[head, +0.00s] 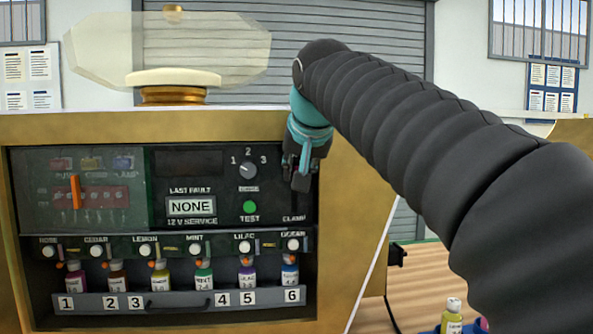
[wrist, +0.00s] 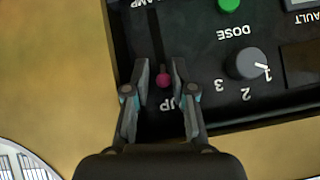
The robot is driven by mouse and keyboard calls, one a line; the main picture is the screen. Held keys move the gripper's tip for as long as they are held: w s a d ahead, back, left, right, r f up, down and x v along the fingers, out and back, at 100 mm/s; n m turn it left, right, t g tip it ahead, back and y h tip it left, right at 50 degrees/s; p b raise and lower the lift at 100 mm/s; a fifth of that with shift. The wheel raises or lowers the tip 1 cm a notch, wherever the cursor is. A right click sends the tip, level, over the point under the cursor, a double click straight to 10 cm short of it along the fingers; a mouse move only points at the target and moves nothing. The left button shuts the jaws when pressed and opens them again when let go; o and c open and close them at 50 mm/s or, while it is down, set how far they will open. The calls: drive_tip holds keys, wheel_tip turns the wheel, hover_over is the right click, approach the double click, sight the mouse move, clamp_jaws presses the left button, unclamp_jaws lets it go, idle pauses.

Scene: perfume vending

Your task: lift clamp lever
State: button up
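The clamp lever shows in the wrist view as a small magenta knob (wrist: 164,81) at the end of a dark slot, close to the "UP" lettering. The wrist view is upside down relative to the panel. My gripper (wrist: 163,82) has one finger on each side of the knob, with narrow gaps seeming to show between knob and fingertips. In the head view my gripper (head: 303,172) points down at the panel's upper right, above the "CLAMP" label, and hides the lever.
The dose dial (head: 248,170) and green test button (head: 249,207) sit just left of my gripper. An orange lever (head: 75,191) stands behind a clear cover farther left. Several perfume bottles stand in the numbered rack (head: 180,312) below. A yellow bottle (head: 452,317) is at lower right.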

drive_tip(key=shift+s, duration=0.1)
drive_tip(key=v, duration=1.2)
drive_tip(key=shift+a, duration=0.1)
